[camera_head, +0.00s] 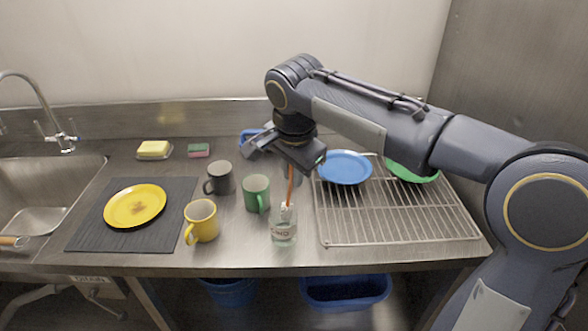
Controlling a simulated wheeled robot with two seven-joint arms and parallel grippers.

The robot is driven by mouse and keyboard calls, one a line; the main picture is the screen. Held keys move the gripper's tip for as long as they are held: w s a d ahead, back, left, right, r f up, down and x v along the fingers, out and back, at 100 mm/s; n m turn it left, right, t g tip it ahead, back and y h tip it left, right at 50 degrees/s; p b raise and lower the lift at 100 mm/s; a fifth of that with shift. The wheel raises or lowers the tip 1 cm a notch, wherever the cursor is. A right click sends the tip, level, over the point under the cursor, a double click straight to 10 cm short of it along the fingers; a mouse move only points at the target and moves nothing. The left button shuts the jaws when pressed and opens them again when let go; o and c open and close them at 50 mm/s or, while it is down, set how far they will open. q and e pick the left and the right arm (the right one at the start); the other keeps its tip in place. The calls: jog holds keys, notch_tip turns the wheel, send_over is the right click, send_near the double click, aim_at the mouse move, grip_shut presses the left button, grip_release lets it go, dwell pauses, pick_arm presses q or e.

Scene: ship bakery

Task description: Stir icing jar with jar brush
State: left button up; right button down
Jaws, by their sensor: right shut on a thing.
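The icing jar (284,232) is a clear glass jar with a label, standing upright on the steel counter left of the wire rack. The jar brush (290,184) has an orange-brown handle and stands nearly upright, its lower end inside the jar. My right gripper (291,168) is above the jar, pointing down, and is shut on the top of the brush handle. The fingertips are partly hidden by the gripper body. My left gripper is not in view.
Green (257,194), yellow (202,220) and black mugs (220,179) stand close left of the jar. A wire rack (400,228) with blue (345,167) and green plates (412,172) lies right. A yellow plate (135,206) sits on a dark mat (88,232). The sink (42,190) is far left.

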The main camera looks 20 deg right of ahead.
aim_at(289, 200)
jog(key=shift+a+b+x, duration=0.2)
jog(key=shift+b+x, duration=0.9)
jog(key=shift+x, duration=0.75)
jog(key=shift+a+b+x, duration=0.2)
jog(key=shift+b+x, duration=0.85)
jog(key=shift+x, duration=0.75)
jog(key=shift+s+d, duration=0.1)
jog(key=shift+s, duration=0.15)
